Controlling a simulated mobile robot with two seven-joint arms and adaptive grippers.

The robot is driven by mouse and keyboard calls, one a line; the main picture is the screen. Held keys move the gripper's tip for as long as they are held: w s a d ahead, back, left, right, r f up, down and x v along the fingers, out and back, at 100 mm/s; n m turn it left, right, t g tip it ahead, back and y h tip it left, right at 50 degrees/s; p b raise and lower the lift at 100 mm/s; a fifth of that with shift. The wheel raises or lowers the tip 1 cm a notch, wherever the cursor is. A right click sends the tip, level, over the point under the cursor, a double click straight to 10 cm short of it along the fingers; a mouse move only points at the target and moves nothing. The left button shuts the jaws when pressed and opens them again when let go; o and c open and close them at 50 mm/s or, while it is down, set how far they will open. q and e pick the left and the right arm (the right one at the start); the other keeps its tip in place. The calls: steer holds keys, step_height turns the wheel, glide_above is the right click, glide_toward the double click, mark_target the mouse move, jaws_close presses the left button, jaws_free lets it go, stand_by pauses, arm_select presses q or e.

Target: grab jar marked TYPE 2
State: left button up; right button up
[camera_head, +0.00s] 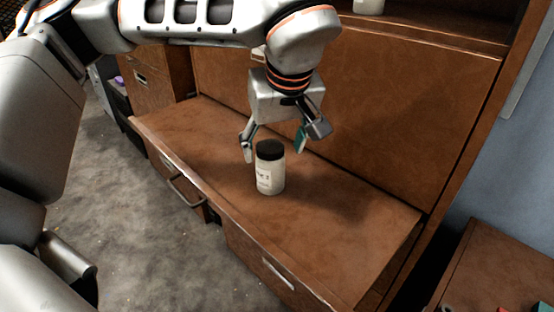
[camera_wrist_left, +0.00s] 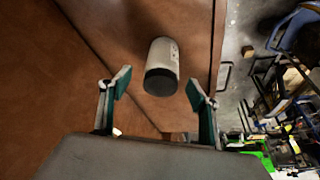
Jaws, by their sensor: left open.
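A white jar (camera_head: 270,172) with a black lid stands upright on the wooden desk surface (camera_head: 350,225). Its label faces the front, but the print is too small to read surely. My left gripper (camera_head: 274,146) is open and empty above and just behind the jar, fingers pointing down on either side of it in the picture. In the left wrist view the jar (camera_wrist_left: 163,62) shows between and beyond the open fingers, apart from them. My right gripper is not in view.
Another white jar (camera_head: 368,5) stands on the upper shelf, partly cut off. A tall wooden back panel (camera_head: 400,110) rises behind the desk surface. Drawers with handles (camera_head: 186,191) are below the front edge. The desk surface right of the jar is clear.

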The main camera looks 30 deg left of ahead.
mark_target(270, 165)
arm_select(q)
steer(key=shift+a+f, duration=0.25)
steer(key=shift+f, duration=0.6)
steer(key=x, duration=0.4)
steer(key=shift+s, duration=0.15)
steer(key=shift+w+a+f, duration=0.1)
steer(key=shift+w+f, duration=0.15)
steer(key=shift+f, duration=0.25)
steer(key=c, duration=1.5)
steer(key=shift+c, duration=0.4)
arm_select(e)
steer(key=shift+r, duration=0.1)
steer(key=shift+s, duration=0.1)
arm_select(q)
steer(key=shift+r, duration=0.1)
